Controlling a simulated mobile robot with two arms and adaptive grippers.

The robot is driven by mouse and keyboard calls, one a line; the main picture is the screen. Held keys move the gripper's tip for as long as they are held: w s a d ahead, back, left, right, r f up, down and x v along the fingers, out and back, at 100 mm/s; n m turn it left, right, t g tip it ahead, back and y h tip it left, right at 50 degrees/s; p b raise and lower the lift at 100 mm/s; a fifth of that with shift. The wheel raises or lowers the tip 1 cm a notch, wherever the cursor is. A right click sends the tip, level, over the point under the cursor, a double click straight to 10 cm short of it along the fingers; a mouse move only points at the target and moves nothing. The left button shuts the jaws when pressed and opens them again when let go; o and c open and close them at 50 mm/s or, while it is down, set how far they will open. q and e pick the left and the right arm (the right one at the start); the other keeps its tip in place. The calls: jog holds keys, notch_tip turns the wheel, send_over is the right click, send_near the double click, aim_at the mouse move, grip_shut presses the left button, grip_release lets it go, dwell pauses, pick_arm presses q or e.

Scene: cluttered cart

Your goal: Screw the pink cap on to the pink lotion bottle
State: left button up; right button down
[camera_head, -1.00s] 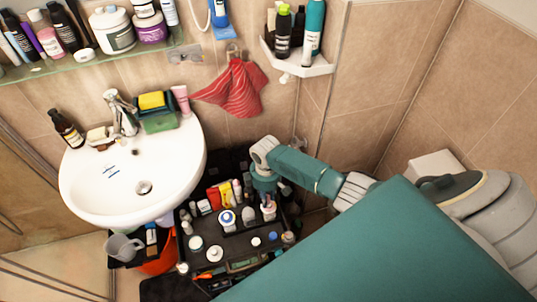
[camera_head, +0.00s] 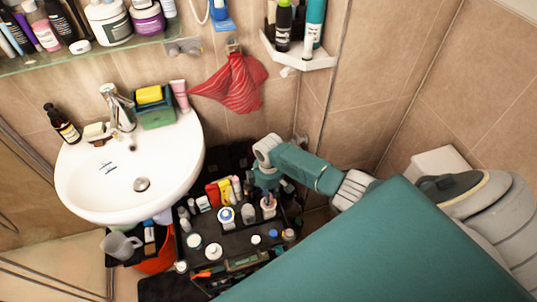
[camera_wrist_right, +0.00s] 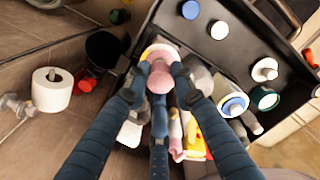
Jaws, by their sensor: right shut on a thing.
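My right gripper (camera_wrist_right: 162,72) is shut on the pink cap (camera_wrist_right: 159,80), a round pink piece between the two fingertips in the right wrist view. Directly behind the cap shows the pale pink, round top of the lotion bottle (camera_wrist_right: 160,49). In the head view the bottle (camera_head: 268,209) stands upright on the cart, and my right gripper (camera_head: 267,193) points down right above it. The fingers hide where cap and bottle meet, so I cannot tell whether the cap is seated. My left gripper is in neither view.
The black cart tray (camera_head: 218,257) holds several bottles, jars and loose caps close around the gripper. A blue-and-white round lid (camera_wrist_right: 234,105) is nearby. The white sink (camera_head: 97,187) is left of the cart. A toilet paper roll (camera_wrist_right: 51,90) shows in the wrist view.

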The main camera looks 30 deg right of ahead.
jog(key=shift+f+b, duration=0.95)
jog(key=shift+f, duration=0.25)
dwell(0.5)
jog(key=m+p, duration=0.1)
jog(key=m, duration=0.1)
jog(key=m+p, duration=0.1)
jog(key=m, duration=0.1)
jog(key=m+p, duration=0.1)
jog(key=m, duration=0.1)
jog(key=shift+s+a+r, duration=0.15)
jog(key=shift+r, duration=0.15)
jog(key=shift+f+m+p, duration=0.1)
jog(key=shift+m+p, duration=0.3)
jog(key=shift+m, duration=0.7)
jog(key=shift+f+m, duration=0.2)
jog(key=shift+m, duration=0.7)
